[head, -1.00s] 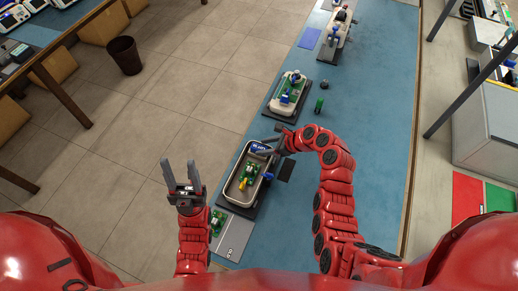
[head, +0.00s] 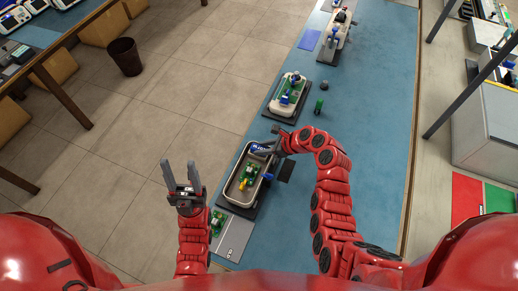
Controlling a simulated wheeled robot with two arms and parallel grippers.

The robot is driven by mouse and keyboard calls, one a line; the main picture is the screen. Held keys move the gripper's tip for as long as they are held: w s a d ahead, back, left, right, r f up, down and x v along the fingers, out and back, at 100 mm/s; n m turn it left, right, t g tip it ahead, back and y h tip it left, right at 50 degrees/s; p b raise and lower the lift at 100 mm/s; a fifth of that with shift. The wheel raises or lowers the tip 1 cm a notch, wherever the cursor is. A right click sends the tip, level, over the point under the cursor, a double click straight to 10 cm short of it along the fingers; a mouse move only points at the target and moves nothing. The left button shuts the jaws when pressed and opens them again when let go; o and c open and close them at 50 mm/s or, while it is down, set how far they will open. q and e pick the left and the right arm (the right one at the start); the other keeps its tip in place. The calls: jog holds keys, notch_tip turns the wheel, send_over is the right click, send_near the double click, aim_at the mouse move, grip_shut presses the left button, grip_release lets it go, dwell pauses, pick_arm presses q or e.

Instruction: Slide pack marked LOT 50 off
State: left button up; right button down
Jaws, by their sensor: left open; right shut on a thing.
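A small blue pack (head: 259,147) with white lettering is at the far end of the nearest pale housing (head: 233,193). The lettering is too small to read. My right gripper (head: 268,150) is shut on this pack and partly hides it. Inside the housing lies a green board (head: 252,171) with a yellow part (head: 243,183). A blue piece (head: 268,177) is at the housing's right edge. My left gripper (head: 181,166) is open and empty, to the left of the housing and apart from it.
The housing is on a long blue bench (head: 330,120). A second housing (head: 287,93) and a third (head: 338,35) stand farther along. A grey plate (head: 236,236) lies in front of the nearest housing, a dark pad (head: 286,171) to its right. The bench's right side is mostly clear.

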jog(key=shift+r, duration=0.15)
jog(key=shift+r+p, duration=2.75)
jog(key=shift+p, duration=0.25)
